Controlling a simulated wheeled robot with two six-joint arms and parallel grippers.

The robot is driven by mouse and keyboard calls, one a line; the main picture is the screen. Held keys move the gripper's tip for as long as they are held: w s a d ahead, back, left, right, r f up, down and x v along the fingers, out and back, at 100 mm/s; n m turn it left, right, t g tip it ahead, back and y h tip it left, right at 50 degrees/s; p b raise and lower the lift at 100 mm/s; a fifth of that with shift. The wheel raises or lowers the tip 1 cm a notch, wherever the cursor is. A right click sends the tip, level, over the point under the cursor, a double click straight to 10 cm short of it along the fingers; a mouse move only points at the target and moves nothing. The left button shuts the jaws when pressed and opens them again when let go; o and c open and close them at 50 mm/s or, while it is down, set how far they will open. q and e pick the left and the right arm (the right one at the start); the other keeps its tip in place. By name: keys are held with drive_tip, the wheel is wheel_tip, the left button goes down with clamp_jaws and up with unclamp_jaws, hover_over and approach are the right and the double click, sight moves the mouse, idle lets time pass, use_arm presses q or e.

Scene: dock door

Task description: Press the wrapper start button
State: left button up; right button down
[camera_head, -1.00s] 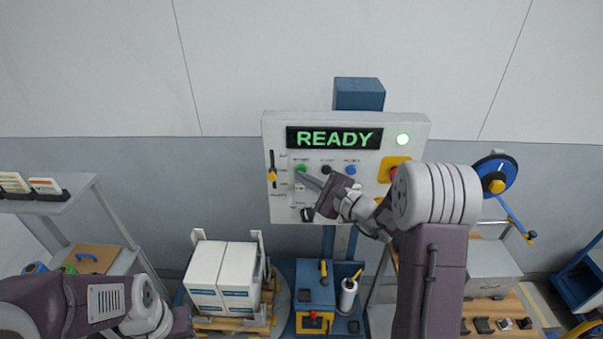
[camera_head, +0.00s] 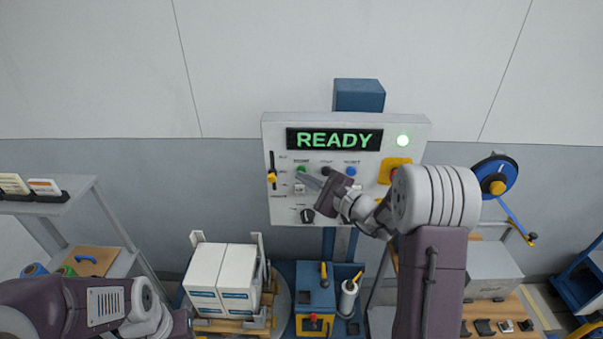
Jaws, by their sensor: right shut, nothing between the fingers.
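A slider with a yellow knob (camera_head: 271,177) and a black dial (camera_head: 307,215) are on the panel. White boxes (camera_head: 222,277) on a pallet stand below, beside a blue machine (camera_head: 315,295).

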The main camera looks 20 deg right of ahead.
drive_tip(key=shift+w, duration=0.15)
idle(0.4)
drive_tip(key=shift+s+a+b, duration=0.25)
drive_tip(key=shift+s+b, duration=0.45)
drive_tip(key=shift+s, duration=0.2)
